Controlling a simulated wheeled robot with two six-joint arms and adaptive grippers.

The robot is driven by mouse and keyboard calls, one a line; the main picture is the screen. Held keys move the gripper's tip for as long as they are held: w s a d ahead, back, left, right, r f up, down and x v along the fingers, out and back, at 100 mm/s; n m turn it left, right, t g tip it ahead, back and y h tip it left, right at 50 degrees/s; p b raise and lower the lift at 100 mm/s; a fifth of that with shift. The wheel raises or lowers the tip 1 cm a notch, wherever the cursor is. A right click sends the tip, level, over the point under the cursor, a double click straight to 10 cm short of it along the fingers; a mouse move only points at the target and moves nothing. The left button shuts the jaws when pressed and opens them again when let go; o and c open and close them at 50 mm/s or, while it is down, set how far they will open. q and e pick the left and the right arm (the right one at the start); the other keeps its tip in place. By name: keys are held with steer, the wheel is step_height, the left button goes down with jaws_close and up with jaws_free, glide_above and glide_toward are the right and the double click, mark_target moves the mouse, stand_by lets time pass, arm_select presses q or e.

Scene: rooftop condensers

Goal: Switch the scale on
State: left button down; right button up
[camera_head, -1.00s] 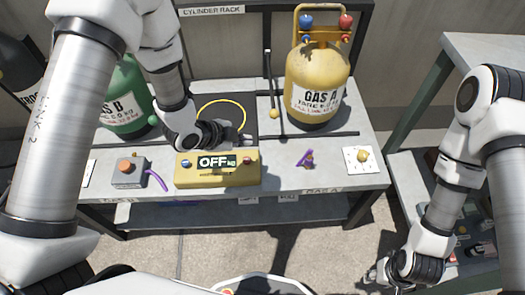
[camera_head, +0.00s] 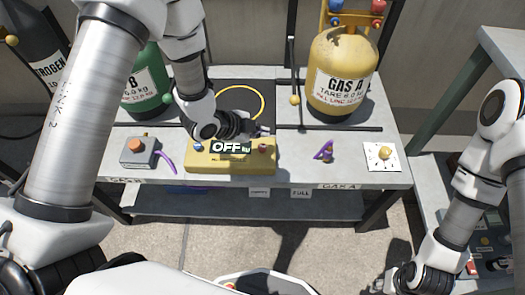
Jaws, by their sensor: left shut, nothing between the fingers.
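The scale's yellow control box (camera_head: 230,167) sits at the front of the grey bench, and its display (camera_head: 231,147) reads OFF. A blue button (camera_head: 197,147) is at the left of its face and a dark red button (camera_head: 263,148) at the right. The dark scale platform with a yellow ring (camera_head: 262,100) lies behind it. My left gripper (camera_head: 264,131) is shut and empty, just above or behind the red button in the picture. I cannot tell whether it touches. My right gripper (camera_head: 384,283) is low at the bottom right, clear of the bench; its fingers are unclear.
A yellow GAS A cylinder (camera_head: 342,75) stands back right and a green cylinder (camera_head: 146,85) back left, partly behind my arm. A grey box with an orange button (camera_head: 135,151), a purple clip (camera_head: 324,151) and a white plate with a brass knob (camera_head: 381,157) line the front.

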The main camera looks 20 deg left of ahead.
mark_target(261, 148)
arm_select(q)
steer(key=shift+f+b, duration=0.85)
steer(key=shift+f, duration=1)
arm_select(e)
steer(key=shift+f, duration=1.4)
arm_select(q)
steer(key=shift+f, duration=0.4)
arm_select(e)
steer(key=shift+f, duration=0.2)
arm_select(q)
steer(key=shift+f+b, duration=0.55)
steer(key=shift+b, duration=0.05)
arm_select(e)
steer(key=shift+f, duration=0.4)
arm_select(q)
steer(key=shift+r+p, duration=0.9)
steer(key=shift+r, duration=0.15)
arm_select(e)
steer(key=shift+r, duration=0.95)
arm_select(q)
step_height(261, 148, up, 5)
steer(key=p, duration=0.4)
arm_select(e)
step_height(261, 148, up, 4)
steer(key=shift+r, duration=0.1)
